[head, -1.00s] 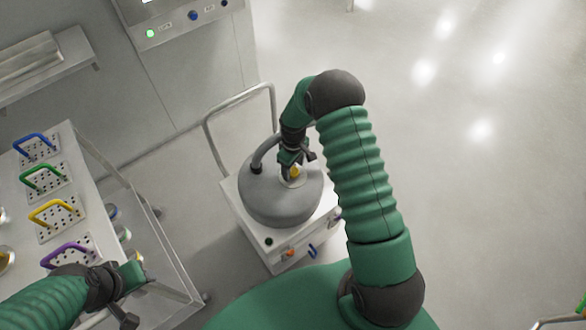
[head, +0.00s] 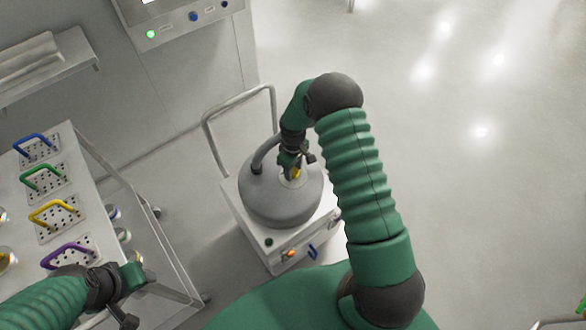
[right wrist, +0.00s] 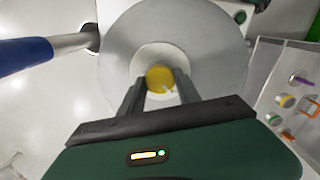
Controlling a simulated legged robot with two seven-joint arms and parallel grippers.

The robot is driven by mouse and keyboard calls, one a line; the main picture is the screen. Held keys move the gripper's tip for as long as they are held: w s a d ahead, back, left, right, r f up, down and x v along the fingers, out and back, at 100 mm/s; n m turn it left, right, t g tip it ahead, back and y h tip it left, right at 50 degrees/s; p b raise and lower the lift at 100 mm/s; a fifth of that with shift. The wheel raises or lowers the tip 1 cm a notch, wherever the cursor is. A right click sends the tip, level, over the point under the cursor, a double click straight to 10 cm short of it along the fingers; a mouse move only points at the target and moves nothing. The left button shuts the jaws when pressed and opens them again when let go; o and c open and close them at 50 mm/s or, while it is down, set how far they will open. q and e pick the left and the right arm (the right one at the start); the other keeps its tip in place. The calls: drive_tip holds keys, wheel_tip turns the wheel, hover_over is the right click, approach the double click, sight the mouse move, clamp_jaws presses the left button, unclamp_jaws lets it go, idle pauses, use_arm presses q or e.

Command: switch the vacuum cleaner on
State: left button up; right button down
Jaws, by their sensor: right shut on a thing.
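The vacuum cleaner (head: 270,202) is a grey dome-topped drum on a white wheeled cart, with a grey hose bending out of its top left. A yellow knob (right wrist: 160,79) sits on a pale round plate on top of the drum; in the head view only a bit of the knob (head: 296,174) shows under my gripper. My right gripper (right wrist: 160,88) is shut on the yellow knob, one dark finger on each side of it. My left gripper (head: 130,290) is at the lower left, away from the vacuum; its jaw opening is unclear.
A table (head: 85,215) at left holds perforated plates with blue, green, yellow and purple handles.

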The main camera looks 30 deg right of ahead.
drive_tip(key=m, duration=0.4)
drive_tip(key=shift+r+p, duration=0.1)
drive_tip(key=shift+p, duration=0.3)
drive_tip(key=m, duration=0.4)
drive_tip(key=shift+m+p, duration=0.3)
drive_tip(key=shift+p, duration=0.05)
drive_tip(key=m, duration=0.4)
drive_tip(key=shift+w+p, duration=0.1)
drive_tip(key=shift+p, duration=0.2)
drive_tip(key=m, duration=0.5)
drive_tip(key=shift+p, duration=0.3)
drive_tip(key=c, duration=0.9)
unclamp_jaws()
drive_tip(key=shift+o, duration=0.2)
